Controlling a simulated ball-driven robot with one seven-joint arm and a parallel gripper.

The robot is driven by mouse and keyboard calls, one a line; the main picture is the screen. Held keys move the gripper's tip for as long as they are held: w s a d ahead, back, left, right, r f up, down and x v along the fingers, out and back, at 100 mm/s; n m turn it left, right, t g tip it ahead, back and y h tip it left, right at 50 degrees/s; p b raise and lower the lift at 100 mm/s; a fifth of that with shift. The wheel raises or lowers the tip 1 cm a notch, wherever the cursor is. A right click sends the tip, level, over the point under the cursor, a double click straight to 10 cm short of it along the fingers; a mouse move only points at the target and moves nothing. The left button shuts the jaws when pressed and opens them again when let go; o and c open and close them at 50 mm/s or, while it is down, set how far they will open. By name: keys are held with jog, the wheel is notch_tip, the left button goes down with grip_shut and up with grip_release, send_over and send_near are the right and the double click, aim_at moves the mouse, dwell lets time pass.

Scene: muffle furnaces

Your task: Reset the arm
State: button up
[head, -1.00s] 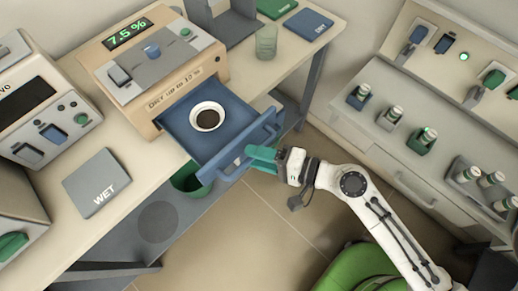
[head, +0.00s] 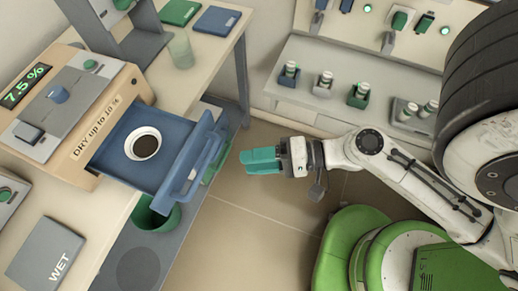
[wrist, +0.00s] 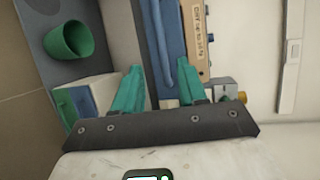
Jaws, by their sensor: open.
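My gripper (head: 262,160) has teal fingers and stands in the air to the right of the open blue drawer (head: 182,180), apart from its handle. In the wrist view the two fingers of my gripper (wrist: 158,90) are spread apart with nothing between them. My white arm reaches in from the right. The drawer sticks out of a beige device (head: 98,140) marked "DRY up to 10 %", with a display reading 7.5 %. A white dish with dark contents (head: 143,144) sits in the drawer.
A green bin (head: 158,216) stands below the drawer; it also shows in the wrist view (wrist: 68,40). A grey "WET" plate (head: 46,255) lies on the bench. A shelf with jars in holders (head: 325,82) stands at the back. Open floor lies below my gripper.

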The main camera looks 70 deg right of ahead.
jog(key=shift+s+d+r, duration=0.1)
jog(key=shift+s, duration=0.15)
dwell(0.5)
jog(key=a+f+n+g, duration=0.3)
jog(key=f+n+g, duration=0.5)
jog(key=f+n, duration=0.15)
jog(key=d+f+n+g+h+p, duration=0.1)
jog(key=d+f+n+g+h, duration=0.1)
jog(key=d+n+g+h, duration=0.2)
jog(key=shift+s+d+g+h, duration=0.3)
jog(key=shift+d+g+h, duration=0.65)
jog(key=shift+h, duration=0.25)
